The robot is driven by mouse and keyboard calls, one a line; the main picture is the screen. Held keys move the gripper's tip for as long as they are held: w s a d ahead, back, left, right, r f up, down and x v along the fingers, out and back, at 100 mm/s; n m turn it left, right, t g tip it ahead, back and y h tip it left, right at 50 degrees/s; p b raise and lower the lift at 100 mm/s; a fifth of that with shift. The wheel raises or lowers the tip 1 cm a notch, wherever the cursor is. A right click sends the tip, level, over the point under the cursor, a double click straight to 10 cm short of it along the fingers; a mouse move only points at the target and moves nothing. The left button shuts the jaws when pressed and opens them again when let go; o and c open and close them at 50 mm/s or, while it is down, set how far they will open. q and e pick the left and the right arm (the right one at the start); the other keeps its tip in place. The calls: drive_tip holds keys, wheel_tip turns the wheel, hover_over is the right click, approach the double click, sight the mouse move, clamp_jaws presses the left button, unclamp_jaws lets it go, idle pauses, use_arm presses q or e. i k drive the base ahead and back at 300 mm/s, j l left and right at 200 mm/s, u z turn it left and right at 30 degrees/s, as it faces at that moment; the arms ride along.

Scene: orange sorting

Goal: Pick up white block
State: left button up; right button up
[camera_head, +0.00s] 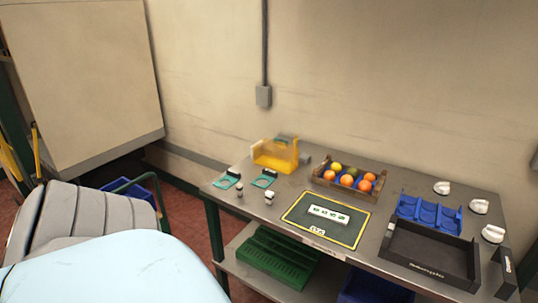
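A white block (328,213), long and flat with a row of dark green marks on top, lies on a dark mat (298,221) with a yellow border. The mat is on the grey metal table (378,213), near its front edge. Nothing covers the block. Neither of my grippers is in view.
A wooden crate (329,182) of oranges and other fruit stands behind the mat. A yellow holder (263,156) and small teal pieces (225,182) are left of it. A black tray (452,264), a blue rack (427,208) and white rounded items (479,206) are right. Green (277,262) and blue crates sit below.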

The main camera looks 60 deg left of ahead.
sight(269, 195)
drive_tip(key=u, duration=1.85)
